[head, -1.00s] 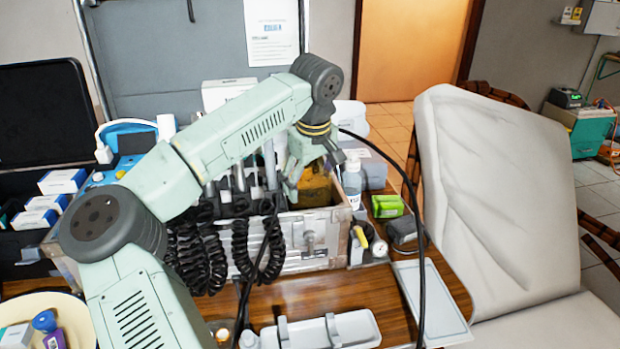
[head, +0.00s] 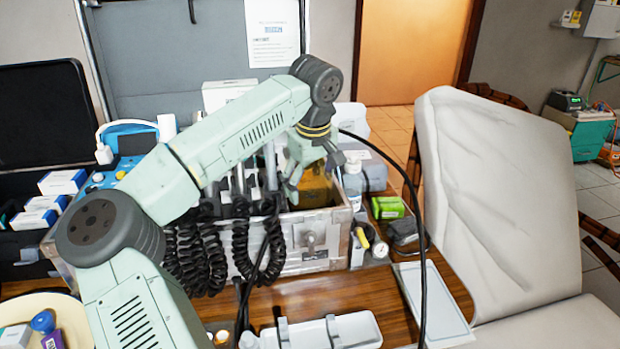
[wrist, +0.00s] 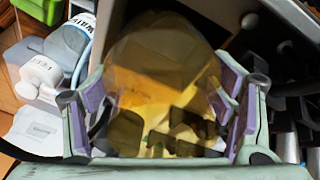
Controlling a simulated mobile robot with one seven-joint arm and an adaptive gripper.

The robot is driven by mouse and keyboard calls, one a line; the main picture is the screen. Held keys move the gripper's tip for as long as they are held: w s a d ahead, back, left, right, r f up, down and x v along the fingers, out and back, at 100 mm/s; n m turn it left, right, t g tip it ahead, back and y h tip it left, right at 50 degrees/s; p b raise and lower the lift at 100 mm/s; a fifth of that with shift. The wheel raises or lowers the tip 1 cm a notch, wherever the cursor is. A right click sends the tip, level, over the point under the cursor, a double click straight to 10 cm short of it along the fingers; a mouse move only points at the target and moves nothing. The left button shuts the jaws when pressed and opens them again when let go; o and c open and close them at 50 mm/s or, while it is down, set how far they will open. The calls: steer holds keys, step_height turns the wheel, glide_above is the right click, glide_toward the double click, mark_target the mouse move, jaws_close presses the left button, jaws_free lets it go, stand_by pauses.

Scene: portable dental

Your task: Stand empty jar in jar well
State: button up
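An amber, see-through jar (wrist: 160,80) fills the middle of the wrist view, between the two purple-padded fingers of my gripper (wrist: 165,115). The fingers are wide apart, one on each side of the jar. I cannot tell whether the pads press on it or stand just clear. In the head view my gripper (head: 312,178) points down at the right end of the metal case, with the amber jar (head: 318,188) under it, partly below the case's rim. The jar well and the jar's base are hidden, so I cannot tell whether it is seated.
The metal case (head: 285,262) has black coiled hoses at its front.

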steer(key=shift+o, duration=1.4)
steer(key=shift+g, duration=0.7)
steer(key=f, duration=0.4)
steer(key=s+f, duration=0.1)
steer(key=f, duration=0.2)
steer(key=shift+s+d+f, duration=0.1)
steer(key=shift+d, duration=0.1)
steer(key=shift+o, duration=1.4)
steer(key=shift+a+f, duration=0.1)
steer(key=shift+a, duration=0.15)
steer(key=shift+t, duration=0.5)
steer(key=r, duration=1.2)
steer(key=shift+s+d, duration=0.15)
steer(key=shift+d, duration=0.25)
steer(key=shift+d+r+p, duration=0.3)
steer(key=shift+r, duration=0.35)
